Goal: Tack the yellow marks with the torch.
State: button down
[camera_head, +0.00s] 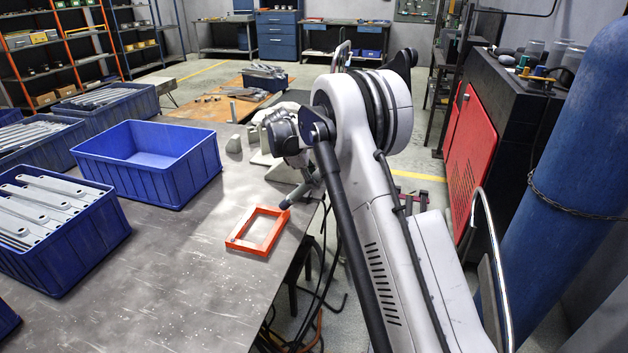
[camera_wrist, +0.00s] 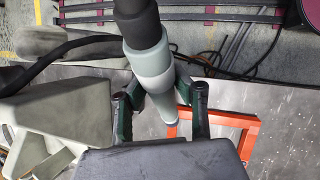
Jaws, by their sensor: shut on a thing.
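My gripper (camera_wrist: 161,98) is shut on the grey and black welding torch (camera_wrist: 152,62), whose nozzle points down between the fingers in the wrist view. In the head view the torch (camera_head: 299,193) slants down to the far right corner of an orange rectangular frame (camera_head: 236,242). The nozzle tip looks close to that corner; I cannot tell whether it touches. The frame lies flat on the grey metal table, and part of it (camera_wrist: 251,138) shows right of the torch in the wrist view. I cannot make out the yellow marks. My arm hides part of the gripper in the head view.
An empty blue bin (camera_head: 196,178) stands left of the frame. Another blue bin (camera_head: 70,262) with metal brackets is nearer on the left. The near part of the table (camera_head: 180,290) is clear. A red and black cabinet (camera_head: 473,150) and blue cylinder (camera_head: 570,200) stand at right.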

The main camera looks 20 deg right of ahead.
jog(key=shift+f+b, duration=0.35)
jog(key=shift+b, duration=0.05)
dwell(2.6)
jog(key=shift+r, duration=0.15)
jog(key=shift+r+p, duration=1.05)
jog(key=shift+r, duration=1.85)
